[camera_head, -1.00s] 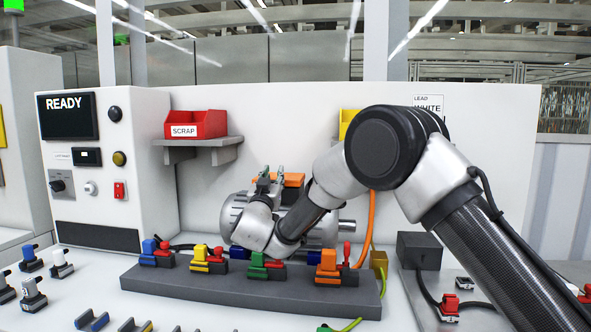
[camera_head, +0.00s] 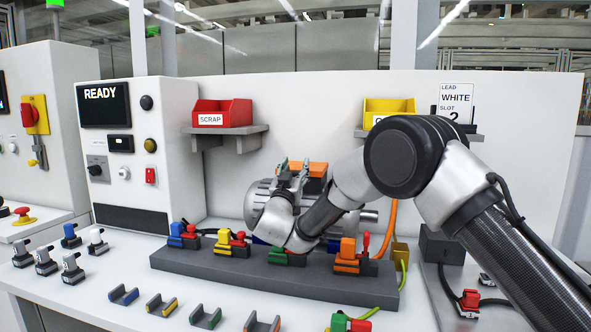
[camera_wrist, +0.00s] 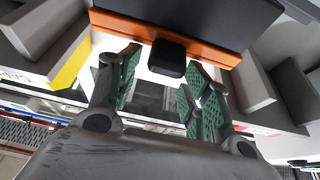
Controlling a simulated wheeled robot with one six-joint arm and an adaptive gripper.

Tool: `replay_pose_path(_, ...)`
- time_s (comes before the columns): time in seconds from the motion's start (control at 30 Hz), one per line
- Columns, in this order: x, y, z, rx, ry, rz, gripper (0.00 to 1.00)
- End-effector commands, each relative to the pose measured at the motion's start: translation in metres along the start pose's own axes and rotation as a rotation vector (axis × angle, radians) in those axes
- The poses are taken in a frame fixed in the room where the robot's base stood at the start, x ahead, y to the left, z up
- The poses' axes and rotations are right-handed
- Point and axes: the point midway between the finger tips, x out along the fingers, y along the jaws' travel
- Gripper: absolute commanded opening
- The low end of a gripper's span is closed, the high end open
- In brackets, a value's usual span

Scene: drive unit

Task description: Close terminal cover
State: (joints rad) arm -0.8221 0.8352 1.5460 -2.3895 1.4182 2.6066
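The drive unit (camera_head: 258,205) is a grey ribbed cylinder behind the dark connector rack. An orange terminal cover (camera_head: 318,171) shows on top of it. In the wrist view the orange edge of the cover (camera_wrist: 215,47) runs across the top, with a dark panel behind it and a black knob (camera_wrist: 167,58) sticking out. My gripper (camera_head: 294,165) is at the cover's left side, above the drive unit. In the wrist view my gripper (camera_wrist: 163,80) has its green-padded fingers apart, on either side of the knob, with gaps showing. My arm hides part of the drive unit.
The dark rack (camera_head: 270,275) with blue, yellow, green and orange connectors stands in front. A red SCRAP bin (camera_head: 222,112) and a yellow bin (camera_head: 388,105) sit on wall shelves. An orange cable (camera_head: 392,220) hangs at the right. Several loose clips lie in front.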

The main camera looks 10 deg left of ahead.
Motion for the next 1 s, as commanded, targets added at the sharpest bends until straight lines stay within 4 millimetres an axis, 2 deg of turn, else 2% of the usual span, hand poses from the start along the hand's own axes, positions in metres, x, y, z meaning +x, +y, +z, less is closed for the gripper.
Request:
replay_pose_path(0.03,-0.001,0.0,0.005,-0.005,-0.009,-0.002,0.52)
replay_pose_path(0.3,0.0,0.001,0.003,-0.003,-0.006,0.0,0.52)
replay_pose_path(0.43,-0.009,0.0,0.003,-0.003,-0.006,-0.001,0.52)
replay_pose_path(0.57,-0.032,0.0,0.003,-0.004,-0.007,-0.003,0.52)
replay_pose_path(0.8,-0.087,-0.001,0.002,-0.004,-0.007,-0.006,0.52)
replay_pose_path(1.0,-0.115,-0.001,0.003,-0.004,-0.006,-0.004,0.52)
